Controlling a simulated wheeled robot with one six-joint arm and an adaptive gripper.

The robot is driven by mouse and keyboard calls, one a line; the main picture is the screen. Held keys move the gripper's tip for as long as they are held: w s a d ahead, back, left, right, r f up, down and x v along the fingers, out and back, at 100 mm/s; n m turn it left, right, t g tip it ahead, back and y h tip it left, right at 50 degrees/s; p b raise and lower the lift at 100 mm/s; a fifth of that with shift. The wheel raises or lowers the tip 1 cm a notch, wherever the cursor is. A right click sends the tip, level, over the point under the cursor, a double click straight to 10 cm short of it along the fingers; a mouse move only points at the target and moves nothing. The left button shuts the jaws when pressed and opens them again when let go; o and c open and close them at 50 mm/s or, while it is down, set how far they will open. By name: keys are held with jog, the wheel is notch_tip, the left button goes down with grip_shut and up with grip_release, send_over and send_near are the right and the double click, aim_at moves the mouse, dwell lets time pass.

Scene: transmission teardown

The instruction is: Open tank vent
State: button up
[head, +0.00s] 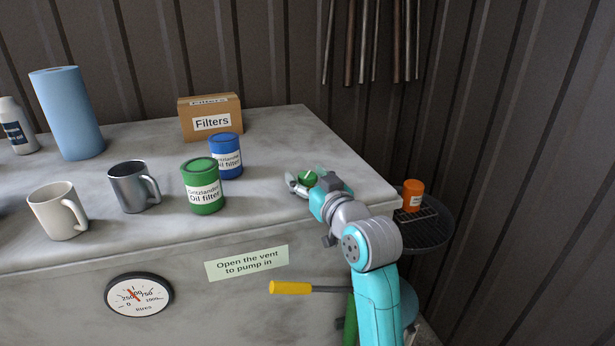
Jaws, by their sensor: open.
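The tank's grey top (270,215) carries a small round green knob (308,177) with a pale line across it, near its right end; this looks like the vent. My gripper (304,184) is open at the knob, with a grey finger on its left side and the gripper body on its right. Part of the knob is hidden, and I cannot tell whether the fingers touch it. A pale label (246,263) on the front reads "Open the vent to pump in". A round gauge (139,295) sits to its left.
A green oil filter can (202,187) and a blue one (228,156) stand left of my gripper. A yellow-handled lever (291,288) sticks out below. An orange can (413,195) sits on a dark round grill at right.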

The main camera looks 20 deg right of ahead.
jog(key=c, duration=1.1)
jog(key=shift+d+n+y, duration=0.1)
jog(key=shift+n+y, duration=0.7)
jog(key=shift+y, duration=0.4)
jog(key=shift+c, duration=0.2)
jog(key=shift+n+g+y, duration=1.2)
jog(key=shift+n+y, duration=0.3)
jog(key=shift+y, duration=0.6)
jog(key=o, duration=1.1)
jog(key=shift+o, duration=0.2)
